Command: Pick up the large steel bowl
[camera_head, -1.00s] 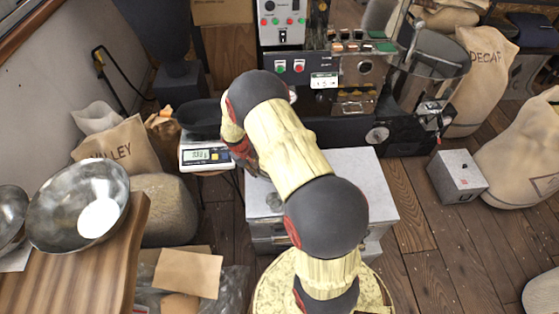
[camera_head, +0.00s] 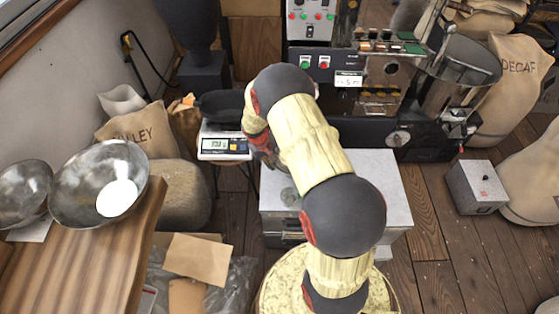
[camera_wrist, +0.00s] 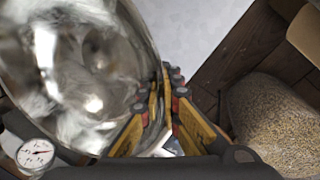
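A large shiny steel bowl (camera_wrist: 85,75) fills the left of the wrist view, close to the camera. My gripper (camera_wrist: 163,85) has its yellow-padded fingers close together, one on each side of the bowl's rim, so it looks shut on that rim. In the head view my own arm hides the fingertips and I cannot make out this bowl. Another large steel bowl (camera_head: 75,208) stands tilted on the wooden table at left, with a white round patch inside.
A smaller steel bowl (camera_head: 20,193) sits beside it on the wooden table (camera_head: 95,275). A scale (camera_head: 222,147) with a dark pan stands left of my gripper. A pale metal box (camera_head: 385,185) lies below my arm. A bean sack (camera_wrist: 275,115) shows at right in the wrist view.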

